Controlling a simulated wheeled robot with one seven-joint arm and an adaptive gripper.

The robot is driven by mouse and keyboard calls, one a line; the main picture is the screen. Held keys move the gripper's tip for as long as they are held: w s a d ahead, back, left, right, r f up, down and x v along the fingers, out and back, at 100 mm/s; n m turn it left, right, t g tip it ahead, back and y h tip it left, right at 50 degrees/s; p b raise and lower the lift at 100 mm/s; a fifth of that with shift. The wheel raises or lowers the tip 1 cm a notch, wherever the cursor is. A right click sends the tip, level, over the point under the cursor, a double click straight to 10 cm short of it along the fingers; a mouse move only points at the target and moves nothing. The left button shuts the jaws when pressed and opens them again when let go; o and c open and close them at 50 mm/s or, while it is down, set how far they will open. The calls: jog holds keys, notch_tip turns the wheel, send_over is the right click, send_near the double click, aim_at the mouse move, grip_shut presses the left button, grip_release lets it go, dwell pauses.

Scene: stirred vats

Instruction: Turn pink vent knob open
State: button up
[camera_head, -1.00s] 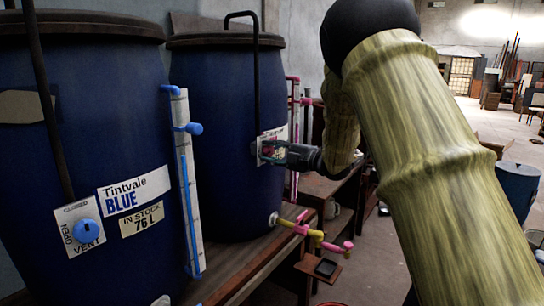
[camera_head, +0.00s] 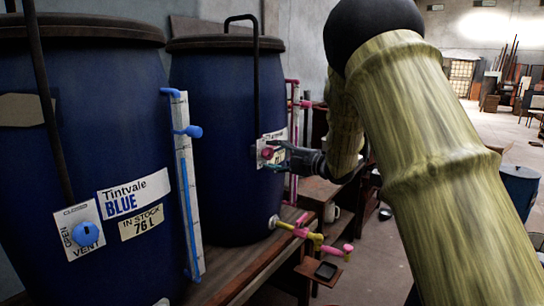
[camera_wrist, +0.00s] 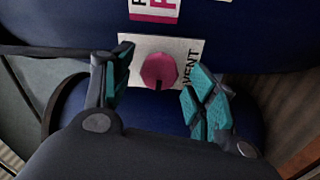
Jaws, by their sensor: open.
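The pink vent knob (camera_head: 267,153) sits on a white plate (camera_head: 260,163) on the front of the farther blue vat. In the wrist view the knob (camera_wrist: 158,70) is faceted, with a dark mark at its lower edge; "VENT" is printed at the plate's right. My gripper (camera_head: 278,156) is open just right of the knob in the head view. In the wrist view its teal fingers (camera_wrist: 160,74) stand on either side of the knob, with visible gaps and nothing held. The plate's other lettering is hidden or too small to read.
A nearer vat labelled Tintvale BLUE (camera_head: 105,130) has a blue vent knob (camera_head: 86,235). A black pipe (camera_head: 257,80) runs down beside the pink knob's plate. A pink and yellow tap (camera_head: 315,237) juts out below.

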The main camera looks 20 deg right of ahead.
jog(key=v, duration=1.1)
jog(key=shift+w, duration=0.1)
